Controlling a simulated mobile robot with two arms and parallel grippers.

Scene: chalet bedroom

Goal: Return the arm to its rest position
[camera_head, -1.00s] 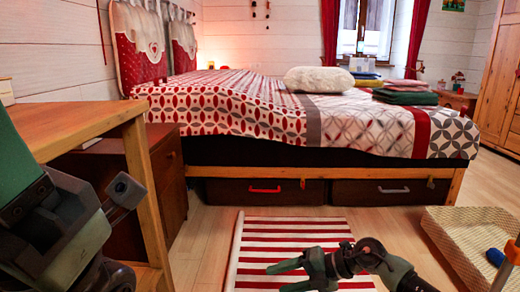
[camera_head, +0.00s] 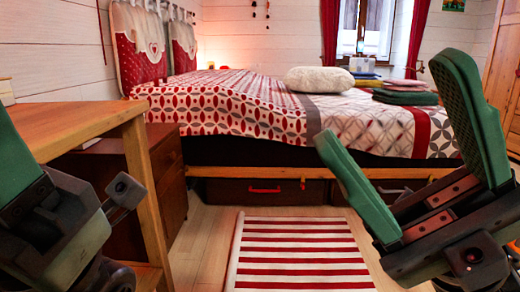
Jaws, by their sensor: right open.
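My right gripper (camera_head: 390,100) is large and close at the right of the head view. Its two green fingers are spread wide apart, pointing up, with nothing between them. It is raised in front of the bed's right part and hides some of it. Part of my left arm (camera_head: 55,235), green and dark grey, shows at the left edge beside the wooden table. It is cut off by the frame, and I cannot make out whether its jaws are open or shut.
A wooden table (camera_head: 75,122) stands close at the left, with a dark red cabinet (camera_head: 168,180) behind it. The bed (camera_head: 240,110) fills the middle, with a white pillow (camera_head: 318,79) and folded cloths (camera_head: 405,97). A striped rug (camera_head: 300,255) lies on open floor.

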